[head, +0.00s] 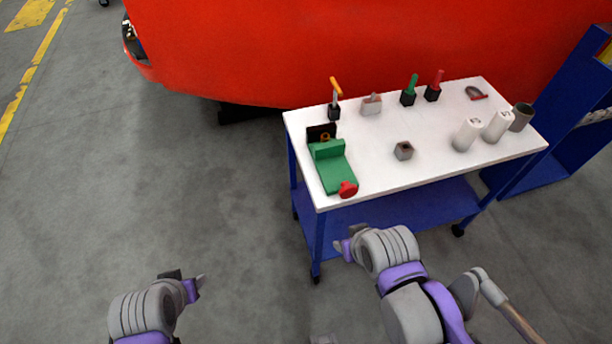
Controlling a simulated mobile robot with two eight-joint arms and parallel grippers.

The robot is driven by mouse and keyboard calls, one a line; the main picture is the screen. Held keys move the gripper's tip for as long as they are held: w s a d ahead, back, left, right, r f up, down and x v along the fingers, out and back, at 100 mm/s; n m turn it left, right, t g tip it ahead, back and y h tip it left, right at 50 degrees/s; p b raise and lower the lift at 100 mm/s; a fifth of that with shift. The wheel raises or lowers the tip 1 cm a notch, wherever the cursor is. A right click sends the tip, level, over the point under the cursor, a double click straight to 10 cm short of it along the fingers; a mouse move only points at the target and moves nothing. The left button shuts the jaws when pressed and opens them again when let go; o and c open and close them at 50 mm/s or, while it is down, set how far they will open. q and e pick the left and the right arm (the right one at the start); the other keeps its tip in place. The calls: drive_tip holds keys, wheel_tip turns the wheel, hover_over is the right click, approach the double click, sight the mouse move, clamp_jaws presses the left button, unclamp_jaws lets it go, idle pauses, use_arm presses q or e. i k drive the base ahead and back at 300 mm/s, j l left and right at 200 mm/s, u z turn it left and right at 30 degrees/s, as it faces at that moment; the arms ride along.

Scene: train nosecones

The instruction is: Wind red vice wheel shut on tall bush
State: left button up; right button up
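A green vice (333,170) stands at the left end of the white-topped cart. Its red wheel (348,189) is at the near end, by the front edge of the top. My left gripper (188,282) is low at the lower left, well away from the cart. My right gripper (346,246) is in front of the cart, below and apart from the red wheel. The finger openings are too unclear to judge.
A red train nose (330,50) stands behind, a blue rack (570,130) at right. Floor at left is clear.

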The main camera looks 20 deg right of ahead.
sight(348, 190)
drive_tip(key=l+u, duration=0.85)
drive_tip(key=u, duration=0.25)
drive_tip(key=k+l+u, duration=0.3)
drive_tip(key=l, duration=0.15)
drive_tip(key=k+l+u, duration=0.25)
drive_tip(key=l, duration=0.2)
drive_tip(key=k+l, duration=0.35)
drive_tip(key=l, duration=0.15)
drive_tip(key=k+l+u, duration=0.15)
drive_tip(key=k+l, duration=0.2)
drive_tip(key=l, duration=0.2)
drive_tip(key=k+l, duration=0.4)
drive_tip(key=l+u, duration=0.05)
drive_tip(key=l, duration=0.05)
